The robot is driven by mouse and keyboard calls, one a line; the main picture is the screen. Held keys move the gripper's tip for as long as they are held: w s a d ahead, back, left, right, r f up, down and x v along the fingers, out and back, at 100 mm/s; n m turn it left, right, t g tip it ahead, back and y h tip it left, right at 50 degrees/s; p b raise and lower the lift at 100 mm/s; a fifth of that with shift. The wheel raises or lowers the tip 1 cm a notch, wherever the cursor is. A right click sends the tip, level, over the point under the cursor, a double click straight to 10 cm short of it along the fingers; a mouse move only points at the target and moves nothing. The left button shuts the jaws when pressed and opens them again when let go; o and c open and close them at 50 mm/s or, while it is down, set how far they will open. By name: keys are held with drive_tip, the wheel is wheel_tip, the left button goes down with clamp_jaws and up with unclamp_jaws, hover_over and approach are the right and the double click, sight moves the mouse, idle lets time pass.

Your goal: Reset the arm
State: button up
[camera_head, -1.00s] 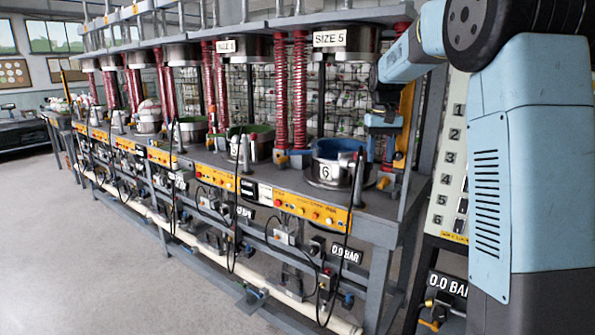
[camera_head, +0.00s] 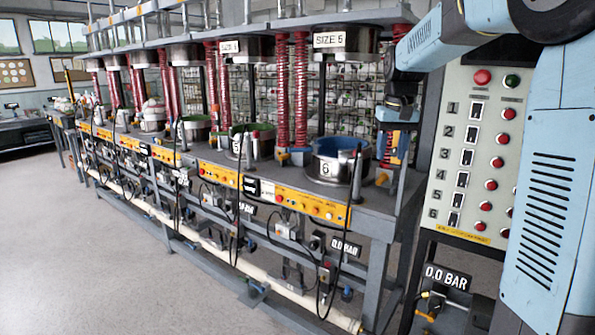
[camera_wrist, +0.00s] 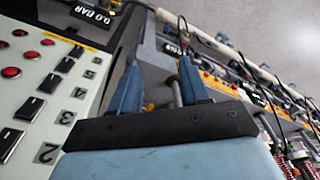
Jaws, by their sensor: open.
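My gripper (camera_wrist: 158,62) shows in the wrist view with its two blue fingers spread apart and nothing between them. In the head view my light-blue arm reaches in from the right, and its end hangs above the right end of the press bench, left of the control panel (camera_head: 475,150). The fingers are small and hard to make out there. The nearest press holds a metal pot marked 6 (camera_head: 325,168) with a blue inside, to the left of my arm's end and apart from it.
The control panel has red and green buttons and a column of numbered black switches; it also shows in the wrist view (camera_wrist: 28,108). A 0.0 BAR display (camera_head: 447,279) sits below it. Red springs (camera_head: 301,90) line the bench. The grey floor (camera_head: 95,250) at left is clear.

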drive_tip(key=s+f+t, duration=0.2)
drive_tip(key=s, duration=1.3)
drive_tip(key=s+f+t, duration=0.2)
drive_tip(key=s, duration=1.3)
drive_tip(key=shift+a+f+t, duration=0.2)
drive_tip(key=shift+f+t, duration=0.1)
